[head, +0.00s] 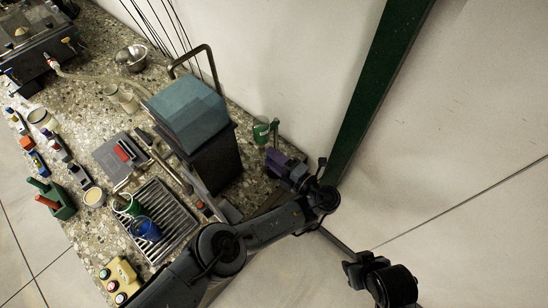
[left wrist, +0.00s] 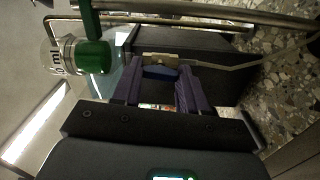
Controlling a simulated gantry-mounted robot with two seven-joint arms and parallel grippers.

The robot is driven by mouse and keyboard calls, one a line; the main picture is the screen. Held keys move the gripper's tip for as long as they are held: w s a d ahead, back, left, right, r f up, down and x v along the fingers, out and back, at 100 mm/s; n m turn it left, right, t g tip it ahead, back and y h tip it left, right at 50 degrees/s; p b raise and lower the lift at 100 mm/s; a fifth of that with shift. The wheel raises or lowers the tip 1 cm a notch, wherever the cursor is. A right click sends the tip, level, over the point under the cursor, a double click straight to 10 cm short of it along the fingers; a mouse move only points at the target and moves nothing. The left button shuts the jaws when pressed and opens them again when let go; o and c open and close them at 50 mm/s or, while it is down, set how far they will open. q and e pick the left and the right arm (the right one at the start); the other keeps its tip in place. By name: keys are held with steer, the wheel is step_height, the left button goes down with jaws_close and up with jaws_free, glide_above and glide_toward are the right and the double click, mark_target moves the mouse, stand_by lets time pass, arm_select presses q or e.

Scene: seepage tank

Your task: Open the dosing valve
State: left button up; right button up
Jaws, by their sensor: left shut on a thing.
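The dosing valve (left wrist: 160,59) shows in the left wrist view as a small cream body with a blue handle (left wrist: 160,73). A clear tube (left wrist: 215,67) runs from it to the right. My left gripper (left wrist: 160,80) has its two purple fingers shut on the blue handle, one finger at each side. In the head view my left gripper (head: 277,160) is beside the right side of the dark block at the bench's edge, and the valve cannot be made out there.
A dark block with a teal top (head: 188,106) stands left of my left gripper. A green-marked glass vessel (head: 261,131) is close behind the gripper; it also shows in the left wrist view (left wrist: 92,57). A green post (head: 375,85) rises to the right. Cups and tools crowd the speckled bench's left.

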arm_select(q)
steer(key=shift+n, duration=0.6)
arm_select(e)
steer(key=shift+a+r, duration=0.1)
arm_select(q)
steer(key=o, duration=1.1)
steer(key=shift+c, duration=0.2)
steer(key=shift+d, duration=0.1)
